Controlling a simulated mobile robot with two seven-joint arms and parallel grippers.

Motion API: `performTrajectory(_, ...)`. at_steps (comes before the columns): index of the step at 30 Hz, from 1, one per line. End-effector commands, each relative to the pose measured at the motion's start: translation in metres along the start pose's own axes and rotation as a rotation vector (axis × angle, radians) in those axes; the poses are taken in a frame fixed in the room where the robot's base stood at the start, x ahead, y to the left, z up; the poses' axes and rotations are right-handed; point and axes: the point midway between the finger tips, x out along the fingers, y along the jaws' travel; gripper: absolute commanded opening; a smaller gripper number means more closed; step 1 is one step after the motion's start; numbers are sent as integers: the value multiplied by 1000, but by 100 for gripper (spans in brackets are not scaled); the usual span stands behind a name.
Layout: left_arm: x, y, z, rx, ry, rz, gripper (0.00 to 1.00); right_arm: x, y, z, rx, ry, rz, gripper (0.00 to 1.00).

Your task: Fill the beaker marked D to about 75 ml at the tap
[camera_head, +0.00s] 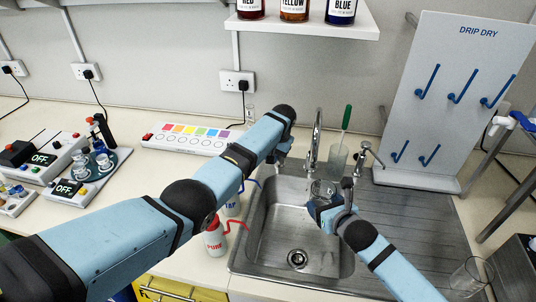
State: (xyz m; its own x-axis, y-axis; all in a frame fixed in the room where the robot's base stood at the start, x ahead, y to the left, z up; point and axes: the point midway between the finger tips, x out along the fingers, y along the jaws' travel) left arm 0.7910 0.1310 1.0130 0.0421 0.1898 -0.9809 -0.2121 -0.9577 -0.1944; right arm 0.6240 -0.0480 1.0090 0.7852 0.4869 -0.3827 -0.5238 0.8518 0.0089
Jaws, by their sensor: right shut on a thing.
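A clear glass beaker (322,188) is held over the back of the steel sink (297,236), below the tall curved tap (317,140). My right gripper (328,203) is shut on it. Its mark and any water level in it are too small to read. My left arm reaches across from the left. Its hand (281,154) is at the sink's back left corner, near the tap, mostly hidden by my own arm, so its fingers cannot be made out. Whether water runs from the tap cannot be told.
A glass cylinder with a green-handled brush (337,158) stands behind the sink, beside a small second tap (367,150). The drip-dry board (446,105) stands at the back right. Another glass beaker (467,277) is at the lower right.

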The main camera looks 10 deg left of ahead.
Motion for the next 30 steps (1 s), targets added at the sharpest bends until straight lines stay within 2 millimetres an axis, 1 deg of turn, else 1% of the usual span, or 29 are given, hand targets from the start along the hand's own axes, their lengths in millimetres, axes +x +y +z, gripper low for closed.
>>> performTrajectory(6,-2,10,-1,-121,-26,0,0,0,0,0,0,-1,0,47)
performTrajectory(12,-3,15,-2,-187,-38,1,0,0,0,0,0,-1,0,47)
performTrajectory(28,-3,18,-2,-213,-43,1,0,0,0,1,0,-1,0,47)
performTrajectory(29,-3,18,-2,-213,-43,1,22,0,0,1,0,-1,0,47)
performTrajectory(30,-3,18,-2,-213,-43,1,31,0,0,1,0,-1,0,47)
